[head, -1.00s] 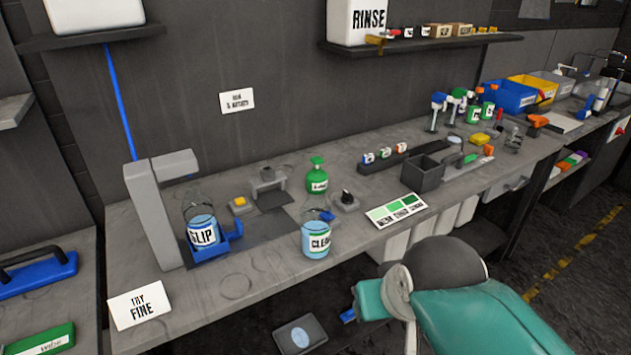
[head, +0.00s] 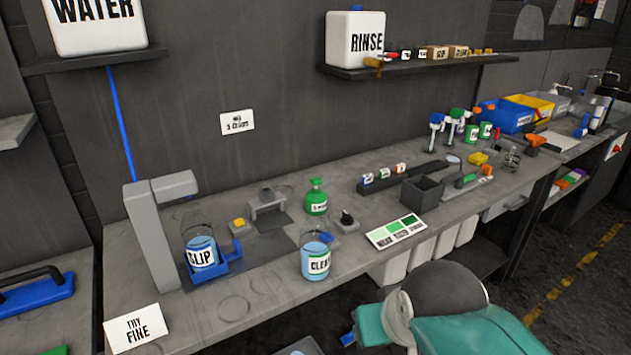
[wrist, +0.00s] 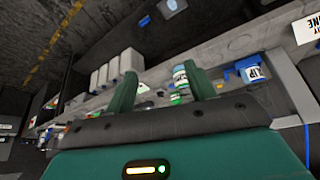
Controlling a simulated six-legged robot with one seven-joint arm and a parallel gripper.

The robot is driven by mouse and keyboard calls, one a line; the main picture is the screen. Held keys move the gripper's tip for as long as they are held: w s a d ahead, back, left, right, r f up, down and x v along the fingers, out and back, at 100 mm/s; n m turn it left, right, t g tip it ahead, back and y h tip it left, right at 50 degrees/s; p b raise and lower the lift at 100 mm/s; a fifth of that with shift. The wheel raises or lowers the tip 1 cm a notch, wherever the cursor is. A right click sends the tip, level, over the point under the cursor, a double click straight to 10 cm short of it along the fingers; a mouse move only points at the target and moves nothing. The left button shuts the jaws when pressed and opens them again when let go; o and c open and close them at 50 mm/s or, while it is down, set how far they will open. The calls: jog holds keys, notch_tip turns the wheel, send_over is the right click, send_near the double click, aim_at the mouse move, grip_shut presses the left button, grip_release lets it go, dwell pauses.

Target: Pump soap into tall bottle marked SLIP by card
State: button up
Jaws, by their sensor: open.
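The tall bottle marked SLIP (head: 202,257) stands upright in a blue holder (head: 238,262) under a grey dispenser post; blue liquid shows in its lower part. A green pump bottle (head: 316,198), probably the soap, stands further right; its label is too small to read. A small wall card (head: 237,122) is hard to read. A green-striped card (head: 396,231) lies right. My gripper (wrist: 163,88) is open, its fingers apart with nothing gripped; SLIP shows to their right in the wrist view (wrist: 254,74).
A second bottle, seemingly marked CLEAR (head: 317,262), stands near the bench's front edge. A yellow button (head: 239,224) and a black knob (head: 346,220) sit nearby. A dark open box (head: 422,190) is further right. WATER (head: 97,22) and RINSE (head: 356,42) tanks stand on shelves.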

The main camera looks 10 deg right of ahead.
grip_shut()
dwell(1.8)
